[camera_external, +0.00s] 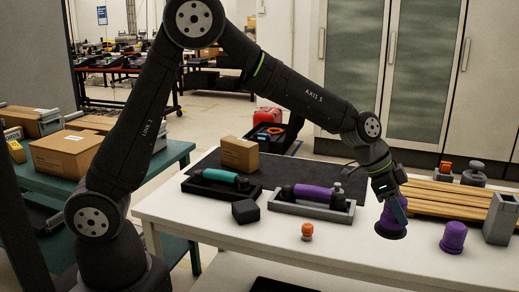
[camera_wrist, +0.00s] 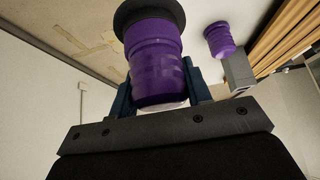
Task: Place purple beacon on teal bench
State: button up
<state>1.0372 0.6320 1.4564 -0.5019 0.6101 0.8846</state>
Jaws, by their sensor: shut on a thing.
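My gripper (camera_external: 393,206) is shut on a purple beacon (camera_external: 390,224) with a wide dark base, at the right part of the white table. In the wrist view the held beacon (camera_wrist: 154,62) sits between the two blue fingers. Whether its base touches the tabletop is hard to tell. A second purple beacon (camera_external: 453,238) stands upright to the right on the white table; it also shows in the wrist view (camera_wrist: 218,39). The teal bench (camera_external: 177,157) is at the left, behind my arm, far from the gripper.
Wooden slats (camera_external: 450,199) lie right. Cardboard boxes (camera_external: 66,152) take up much of the teal bench.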

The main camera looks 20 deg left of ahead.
jog(key=r, duration=0.5)
jog(key=shift+w+a, duration=0.2)
jog(key=shift+w, duration=0.2)
jog(key=w+a+n+t+y, duration=0.2)
jog(key=w+a+n+t, duration=0.5)
jog(key=w+a, duration=1.9)
jog(key=w+a+n+y, duration=0.2)
jog(key=w+a+n, duration=0.15)
jog(key=a, duration=0.95)
jog(key=w+a+n+y, duration=0.15)
jog(key=a+n, duration=0.35)
jog(key=a, duration=0.8)
jog(key=s+a+n+g+y, duration=0.15)
jog(key=s+a+n, duration=0.35)
jog(key=a, duration=1.4)
jog(key=s+a+n+y, duration=0.3)
jog(key=s+a+n, duration=0.15)
jog(key=a, duration=1.35)
notch_tip(320, 180, down, 5)
jog(key=shift+d+f, duration=0.1)
jog(key=shift+d, duration=0.05)
